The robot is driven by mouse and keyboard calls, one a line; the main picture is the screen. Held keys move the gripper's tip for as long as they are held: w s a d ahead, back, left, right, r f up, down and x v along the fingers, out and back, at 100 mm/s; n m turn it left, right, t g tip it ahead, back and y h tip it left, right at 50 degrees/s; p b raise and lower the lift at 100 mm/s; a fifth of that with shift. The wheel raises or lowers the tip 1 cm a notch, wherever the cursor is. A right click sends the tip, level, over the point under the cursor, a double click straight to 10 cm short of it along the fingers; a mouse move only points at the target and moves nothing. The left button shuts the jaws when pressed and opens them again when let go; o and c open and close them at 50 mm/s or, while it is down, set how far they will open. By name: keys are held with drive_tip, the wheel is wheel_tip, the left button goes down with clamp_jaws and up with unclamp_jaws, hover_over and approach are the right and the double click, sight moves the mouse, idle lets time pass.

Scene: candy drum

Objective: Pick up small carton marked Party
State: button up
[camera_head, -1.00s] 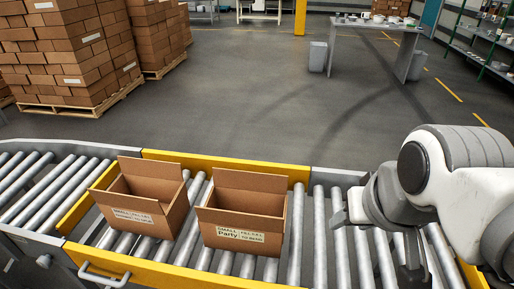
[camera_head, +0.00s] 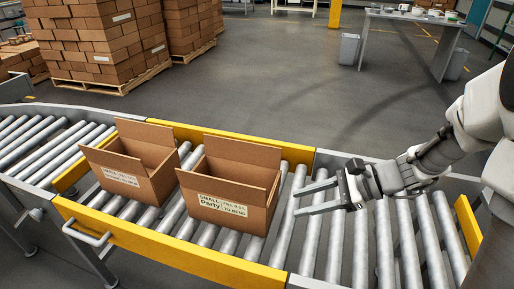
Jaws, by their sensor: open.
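The small carton marked Party (camera_head: 225,203) is an open-topped brown box on the roller conveyor, with its flaps up and a white label on its front. It stands upright. My gripper (camera_head: 299,197) is just to the right of this carton, fingers pointing left towards it. The two fingers are apart with nothing between them. From this view I cannot tell how far the fingertips are from the carton's right side.
A second open brown carton (camera_head: 124,180) stands close on the left of the Party carton. The roller conveyor (camera_head: 345,240) has yellow side rails (camera_head: 160,243) and a metal handle (camera_head: 88,236). Rollers to the right are clear. Stacked boxes (camera_head: 100,45) stand behind.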

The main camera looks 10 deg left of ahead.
sight(250, 204)
drive_tip(key=w+f+m+t+y+b, duration=0.1)
drive_tip(key=w+f+m+t+y, duration=0.1)
drive_tip(key=w+f+m, duration=0.25)
drive_tip(key=b+x, duration=0.1)
drive_tip(key=x, duration=0.4)
drive_tip(key=b+x, duration=0.1)
drive_tip(key=x, duration=0.5)
drive_tip(key=b+x, duration=0.1)
drive_tip(key=x, duration=0.5)
drive_tip(key=shift+s+f+b, duration=0.3)
drive_tip(key=shift+f+b, duration=0.1)
drive_tip(key=shift+f, duration=0.05)
clamp_jaws()
idle(0.4)
